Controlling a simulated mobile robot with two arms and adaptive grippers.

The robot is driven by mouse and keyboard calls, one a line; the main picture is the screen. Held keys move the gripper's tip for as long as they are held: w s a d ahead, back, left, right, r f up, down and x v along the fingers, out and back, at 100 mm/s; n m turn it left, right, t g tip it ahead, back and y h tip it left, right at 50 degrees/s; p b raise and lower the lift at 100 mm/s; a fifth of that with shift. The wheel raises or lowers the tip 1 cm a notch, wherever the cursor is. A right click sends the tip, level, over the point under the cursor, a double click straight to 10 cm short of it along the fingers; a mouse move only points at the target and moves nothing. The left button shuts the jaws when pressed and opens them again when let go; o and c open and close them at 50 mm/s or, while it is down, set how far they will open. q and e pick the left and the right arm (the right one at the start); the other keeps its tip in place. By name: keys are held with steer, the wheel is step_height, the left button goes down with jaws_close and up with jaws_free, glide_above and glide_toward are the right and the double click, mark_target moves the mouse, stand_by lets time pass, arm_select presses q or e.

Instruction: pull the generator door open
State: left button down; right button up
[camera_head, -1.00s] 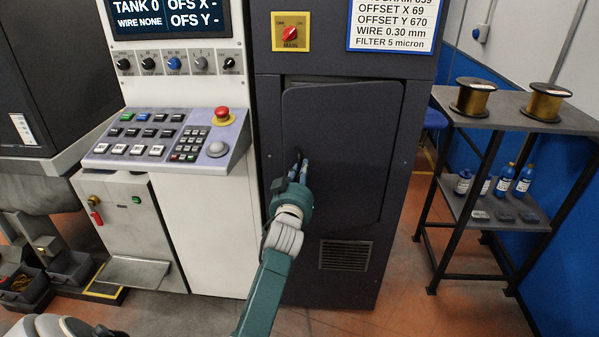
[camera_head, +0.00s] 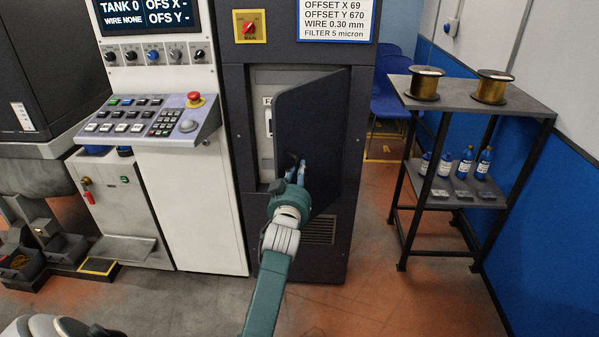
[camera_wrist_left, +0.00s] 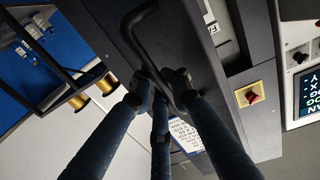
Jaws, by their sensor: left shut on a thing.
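The generator door (camera_head: 312,125) is a dark panel on the tall dark cabinet (camera_head: 236,120). It stands partly open, swung out from its left edge, with its hinge side on the right. A pale interior panel (camera_head: 264,95) shows in the gap. My left gripper (camera_head: 296,172) is at the lower left part of the door, shut on the door's handle. In the left wrist view the dark bent handle (camera_wrist_left: 131,30) runs between my fingers (camera_wrist_left: 160,90), against the door (camera_wrist_left: 185,35).
A control console (camera_head: 150,122) stands left of the cabinet. A dark shelf table (camera_head: 455,100) with wire spools (camera_head: 425,83) and blue bottles (camera_head: 466,163) stands to the right. Open floor (camera_head: 375,235) lies between cabinet and table. Blue chairs (camera_head: 388,103) stand behind.

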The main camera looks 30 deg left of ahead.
arm_select(q)
steer(key=shift+f, duration=0.2)
steer(key=c, duration=1.7)
jaws_free()
steer(key=shift+s, duration=0.15)
steer(key=shift+r, duration=0.15)
steer(key=shift+v, duration=3.8)
